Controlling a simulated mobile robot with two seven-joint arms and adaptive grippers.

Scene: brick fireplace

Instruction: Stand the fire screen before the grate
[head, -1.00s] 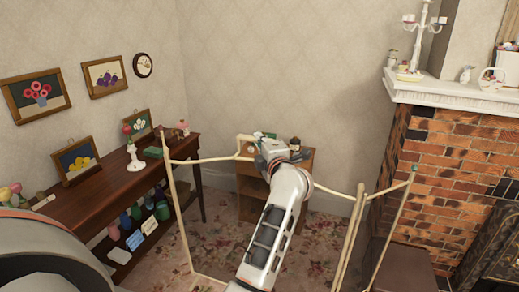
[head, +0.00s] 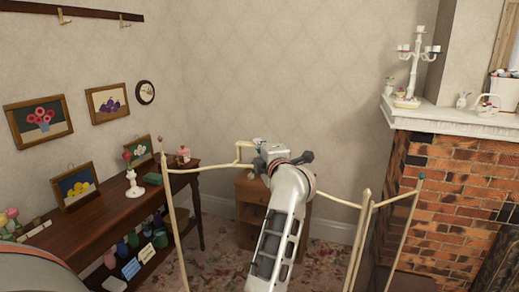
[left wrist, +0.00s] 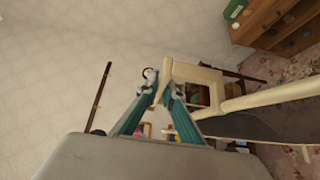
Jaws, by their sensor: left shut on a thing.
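My left gripper (head: 258,154) is shut on the handle, mostly hidden behind my wrist. In the left wrist view, my left gripper's teal fingers (left wrist: 161,92) close at the pale handle of the fire screen (left wrist: 195,73). The brick fireplace (head: 450,180) is at the right; its dark opening, with the grate (head: 500,262), is cut off by the frame edge. My right gripper is not in view.
A white mantel (head: 455,118) carries a candelabrum (head: 417,60) and small ornaments. A dark side table (head: 95,222) with ornaments stands left, beside the screen's left post. A small wooden cabinet (head: 250,205) stands behind the screen. Patterned carpet (head: 215,250) shows between.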

